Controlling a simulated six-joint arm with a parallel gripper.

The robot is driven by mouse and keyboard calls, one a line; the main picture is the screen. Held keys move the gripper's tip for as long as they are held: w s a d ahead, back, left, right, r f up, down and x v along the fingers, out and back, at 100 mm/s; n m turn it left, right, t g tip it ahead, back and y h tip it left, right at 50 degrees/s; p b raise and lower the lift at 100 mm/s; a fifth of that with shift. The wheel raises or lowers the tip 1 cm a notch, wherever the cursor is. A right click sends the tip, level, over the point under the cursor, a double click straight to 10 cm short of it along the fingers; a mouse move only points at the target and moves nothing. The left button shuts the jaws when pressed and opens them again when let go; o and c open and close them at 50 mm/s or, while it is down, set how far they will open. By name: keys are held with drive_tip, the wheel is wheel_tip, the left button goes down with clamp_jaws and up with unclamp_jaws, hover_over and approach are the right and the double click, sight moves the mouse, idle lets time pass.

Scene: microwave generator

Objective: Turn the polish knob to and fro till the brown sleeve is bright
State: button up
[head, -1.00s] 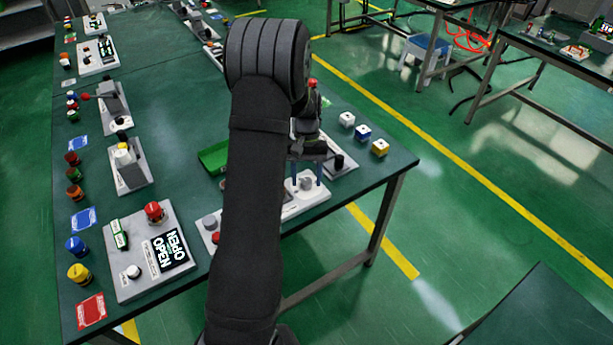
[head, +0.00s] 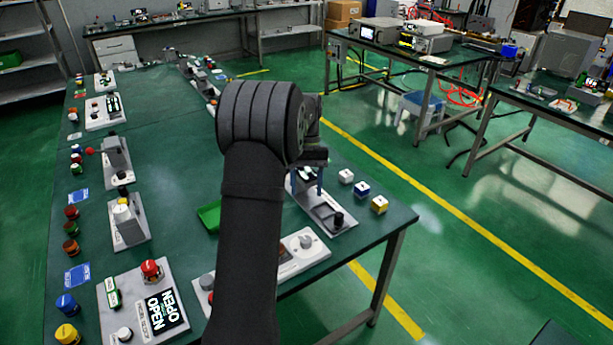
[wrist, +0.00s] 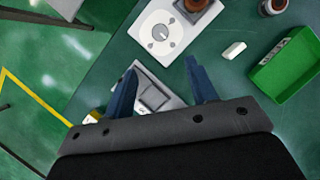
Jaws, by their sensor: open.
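The likely polish knob (head: 305,241) is a pale round dial on a white panel (head: 290,268) near the table's right front edge. In the wrist view the knob (wrist: 160,33) shows whole, ahead of my fingertips. Beside it a brown round piece, likely the brown sleeve (wrist: 195,5), sits on a dark square and is cut by the top edge. In the head view my arm partly hides the brown patch (head: 283,253). My gripper (wrist: 160,68) is open and empty, apart from the knob. In the head view my gripper (head: 308,182) is over a grey device (head: 322,212).
A green tray (wrist: 287,68) and a small white block (wrist: 234,50) lie right of the knob in the wrist view. Three small cubes (head: 362,189) stand right of the grey device. A panel with a red knob (head: 150,268) is at front left.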

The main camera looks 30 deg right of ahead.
drive_tip(key=shift+v, duration=1.4)
drive_tip(key=m+t+h, duration=0.2)
drive_tip(key=m+t, duration=0.2)
drive_tip(key=m, duration=0.5)
approach(306, 239)
wheel_tip(306, 239, down, 9)
drive_tip(key=shift+w+a+r, duration=0.1)
drive_tip(key=shift+a, duration=0.05)
drive_tip(key=c, duration=1)
